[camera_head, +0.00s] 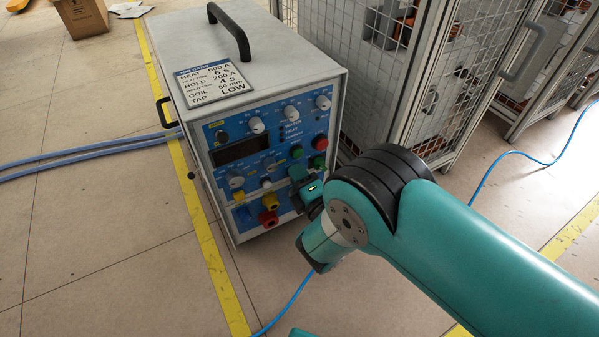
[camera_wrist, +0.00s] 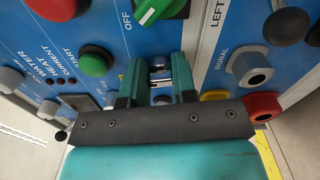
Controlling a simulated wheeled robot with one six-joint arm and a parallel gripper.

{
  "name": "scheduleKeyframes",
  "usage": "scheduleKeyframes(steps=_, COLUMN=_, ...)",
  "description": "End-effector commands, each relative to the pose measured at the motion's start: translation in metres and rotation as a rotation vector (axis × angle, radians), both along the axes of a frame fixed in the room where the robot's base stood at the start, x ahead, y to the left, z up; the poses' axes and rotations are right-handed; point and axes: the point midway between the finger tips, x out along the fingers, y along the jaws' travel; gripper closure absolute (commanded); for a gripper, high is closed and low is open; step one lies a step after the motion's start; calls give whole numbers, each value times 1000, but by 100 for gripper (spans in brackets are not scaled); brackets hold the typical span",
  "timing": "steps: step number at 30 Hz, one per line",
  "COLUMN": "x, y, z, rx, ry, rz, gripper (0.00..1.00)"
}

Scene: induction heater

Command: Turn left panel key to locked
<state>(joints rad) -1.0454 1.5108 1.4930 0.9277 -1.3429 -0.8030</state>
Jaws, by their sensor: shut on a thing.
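The induction heater (camera_head: 262,60) is a grey cabinet with a blue control panel (camera_head: 262,112). In the wrist view, my gripper (camera_wrist: 160,80) has its two green fingers at the panel, shut on a small metallic part that I take to be the left panel key (camera_wrist: 160,70). The fingers and dark gripper body hide much of it, so its exact angle and any locked marking cannot be read. In the head view, my gripper (camera_head: 312,194) is at the panel's lower right, and the key is hidden there.
Close to the fingers are a green OFF switch (camera_wrist: 156,8), a green button (camera_wrist: 95,60), a grey signal socket (camera_wrist: 250,68) and a red connector (camera_wrist: 261,107). A mesh cage (camera_head: 395,85) stands right of the heater. Blue hoses (camera_head: 90,152) lie on the floor at left.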

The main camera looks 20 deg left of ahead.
Motion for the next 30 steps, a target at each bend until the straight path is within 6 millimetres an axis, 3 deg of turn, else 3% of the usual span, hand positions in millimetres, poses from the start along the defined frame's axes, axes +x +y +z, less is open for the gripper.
scheduleKeyframes(steps=16, x=-1, y=2, z=2, rx=316, ry=368, rz=3, gripper=98)
scheduleKeyframes(steps=30, x=-2, y=2, z=-2, rx=440, ry=513, rz=4, gripper=98)
